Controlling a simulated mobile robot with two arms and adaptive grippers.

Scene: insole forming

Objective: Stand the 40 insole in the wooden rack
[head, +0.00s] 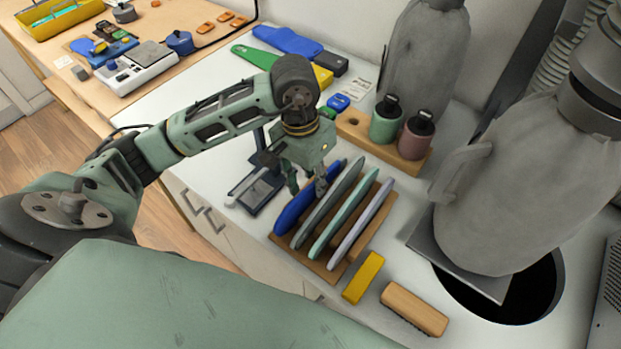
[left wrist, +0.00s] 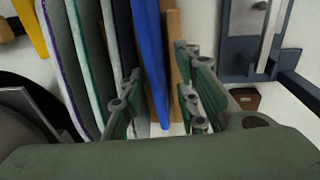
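The wooden rack (head: 337,273) stands on the white counter. Several insoles stand upright in it, side by side: a blue one (head: 296,212), a dark grey one (head: 327,205), a mint green one (head: 342,217) and a pale lavender one (head: 362,225). No size number is readable on them. My left gripper (head: 306,188) is low over the rack's left end, fingers pointing down. In the left wrist view its fingers (left wrist: 160,108) are apart, with the blue insole (left wrist: 150,50) between them. Whether a finger touches it cannot be told. My right gripper is out of view.
A yellow block (head: 363,278) and a wooden brush (head: 414,309) lie in front of the rack. A wooden holder (head: 409,169) with two bottles stands behind it. A dark metal stand (head: 258,194) is close on the left. A large grey-covered form stands at the right.

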